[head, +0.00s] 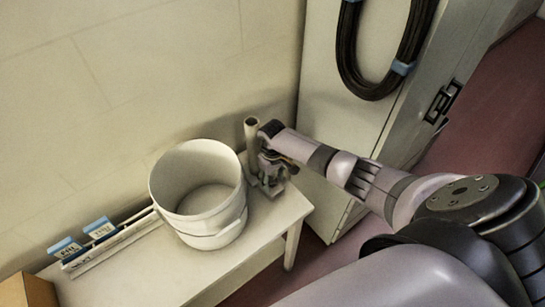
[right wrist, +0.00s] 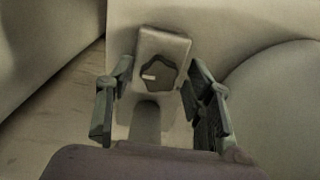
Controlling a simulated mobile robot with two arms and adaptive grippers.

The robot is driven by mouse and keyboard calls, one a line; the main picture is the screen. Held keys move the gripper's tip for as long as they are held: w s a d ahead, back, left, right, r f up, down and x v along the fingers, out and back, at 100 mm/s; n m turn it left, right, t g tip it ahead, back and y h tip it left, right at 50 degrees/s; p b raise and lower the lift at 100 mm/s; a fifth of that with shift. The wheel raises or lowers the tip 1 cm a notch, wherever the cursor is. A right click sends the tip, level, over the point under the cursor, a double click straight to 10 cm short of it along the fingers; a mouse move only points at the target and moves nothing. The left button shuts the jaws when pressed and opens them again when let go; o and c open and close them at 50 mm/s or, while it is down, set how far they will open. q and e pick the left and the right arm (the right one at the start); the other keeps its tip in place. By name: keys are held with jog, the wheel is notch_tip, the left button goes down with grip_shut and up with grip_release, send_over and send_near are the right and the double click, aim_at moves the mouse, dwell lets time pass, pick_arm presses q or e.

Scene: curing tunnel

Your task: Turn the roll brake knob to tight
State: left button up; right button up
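The roll brake knob (right wrist: 157,74) shows in the right wrist view as a dark, lobed knob with a short white mark on its left side. It sits on the face of a pale housing (right wrist: 162,45). My right gripper (right wrist: 158,88) is open, one finger to the left of the knob and one to the right, with gaps on both sides. In the head view my right gripper (head: 275,166) is at the small stand with an upright post (head: 252,133) on the table; the knob is hidden there. My left gripper is not in view.
A white bucket (head: 158,185) stands on the table (head: 262,222) just left of the stand. A rack with blue-topped cards (head: 100,229) and a cardboard box (head: 28,291) are further left. A tall cabinet (head: 322,100) with a hanging black cable (head: 350,60) stands behind right.

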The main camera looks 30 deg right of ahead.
aim_at(273, 181)
dwell(0.3)
notch_tip(273, 181, up, 12)
dwell(0.5)
dwell(0.4)
